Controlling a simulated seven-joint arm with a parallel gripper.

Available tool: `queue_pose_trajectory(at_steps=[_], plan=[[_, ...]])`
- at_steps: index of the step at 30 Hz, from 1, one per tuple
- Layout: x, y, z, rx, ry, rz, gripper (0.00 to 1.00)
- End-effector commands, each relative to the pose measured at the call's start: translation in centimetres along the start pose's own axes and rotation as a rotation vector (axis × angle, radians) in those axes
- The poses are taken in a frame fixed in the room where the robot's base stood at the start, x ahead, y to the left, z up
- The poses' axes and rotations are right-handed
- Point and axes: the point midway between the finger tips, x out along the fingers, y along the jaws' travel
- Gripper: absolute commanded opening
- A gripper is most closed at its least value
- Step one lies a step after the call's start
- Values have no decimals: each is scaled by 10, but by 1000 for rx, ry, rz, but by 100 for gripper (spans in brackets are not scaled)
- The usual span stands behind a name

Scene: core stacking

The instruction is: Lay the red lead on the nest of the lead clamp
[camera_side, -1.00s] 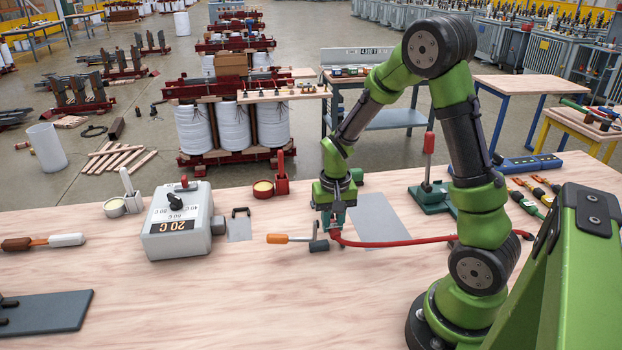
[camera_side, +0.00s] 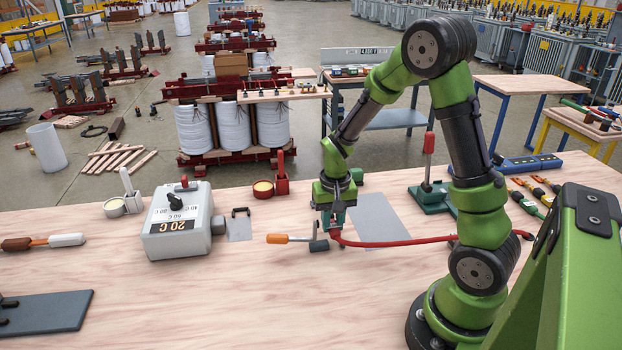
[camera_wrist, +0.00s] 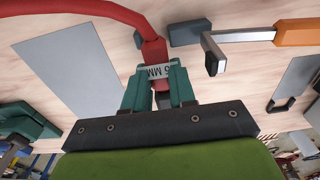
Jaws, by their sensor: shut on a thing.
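The red lead (camera_side: 400,242) runs from the right, beside my arm, to my gripper (camera_side: 334,228) low over the bench. In the wrist view my gripper (camera_wrist: 160,88) has its green fingers shut on the end of the red lead (camera_wrist: 100,10), at a white label marked in MM. A dark fitting on the lead's end lies partly hidden between the fingers. A green-based fixture with an upright red handle (camera_side: 428,158), which looks like the lead clamp, stands apart to the right of my gripper. Its nest cannot be made out.
An orange-handled tool (camera_side: 290,238) with a dark block lies close left of my gripper. A grey sheet (camera_side: 378,222) lies under the lead. A grey dial box (camera_side: 178,222) stands further left. Green and orange-handled tools (camera_side: 535,195) lie at right. The front bench is mostly clear.

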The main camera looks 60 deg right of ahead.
Motion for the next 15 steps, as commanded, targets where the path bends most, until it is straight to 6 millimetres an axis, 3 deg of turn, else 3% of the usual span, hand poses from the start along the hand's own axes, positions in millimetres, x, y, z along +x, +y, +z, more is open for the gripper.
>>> queue_pose_trajectory(at_steps=[15], plan=[[8,0,0,0,0,0,0]])
